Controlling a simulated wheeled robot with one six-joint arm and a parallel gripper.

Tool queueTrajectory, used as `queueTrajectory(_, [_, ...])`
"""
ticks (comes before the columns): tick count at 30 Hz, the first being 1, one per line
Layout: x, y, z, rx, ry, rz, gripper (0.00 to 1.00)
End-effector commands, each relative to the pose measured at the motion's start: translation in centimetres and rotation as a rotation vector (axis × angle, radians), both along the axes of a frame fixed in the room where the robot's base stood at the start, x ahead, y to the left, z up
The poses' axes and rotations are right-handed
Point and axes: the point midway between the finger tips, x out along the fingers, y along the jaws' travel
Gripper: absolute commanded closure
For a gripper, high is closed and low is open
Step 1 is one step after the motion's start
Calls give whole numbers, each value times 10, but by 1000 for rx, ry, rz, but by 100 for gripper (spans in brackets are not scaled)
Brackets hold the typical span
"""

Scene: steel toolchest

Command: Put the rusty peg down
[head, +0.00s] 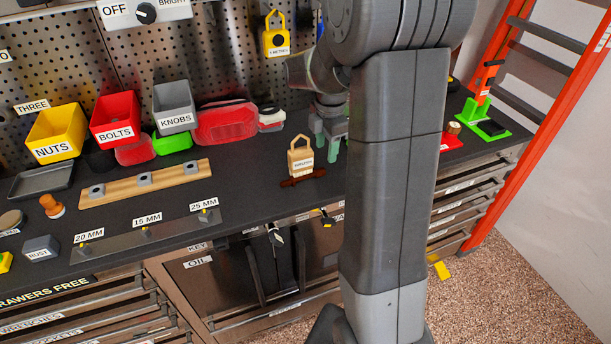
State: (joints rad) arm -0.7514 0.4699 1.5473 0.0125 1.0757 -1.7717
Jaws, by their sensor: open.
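A rust-brown bar, which looks like the rusty peg (312,175), lies on the dark bench top at the front of a beige padlock-shaped block (300,160). My gripper (328,152) is just right of the beige block and behind the peg, with its greenish fingers pointing down. The fingers are apart and I see nothing between them. The peg appears separate from the fingers. My own arm hides the bench to the right of the gripper.
A wooden rail (145,184) and a steel strip (145,236) marked 20, 15 and 25 MM lie to the left. Yellow (55,135), red (117,118) and grey (174,106) bins stand behind. The bench between the strip and the peg is mostly clear.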

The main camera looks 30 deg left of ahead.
Motion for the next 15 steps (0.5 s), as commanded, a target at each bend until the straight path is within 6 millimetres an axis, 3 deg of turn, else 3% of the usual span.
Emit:
queueTrajectory(8, [0,1,-24,-2,1,0,54])
queueTrajectory(15, [-4,6,-57,-2,2,-1,54])
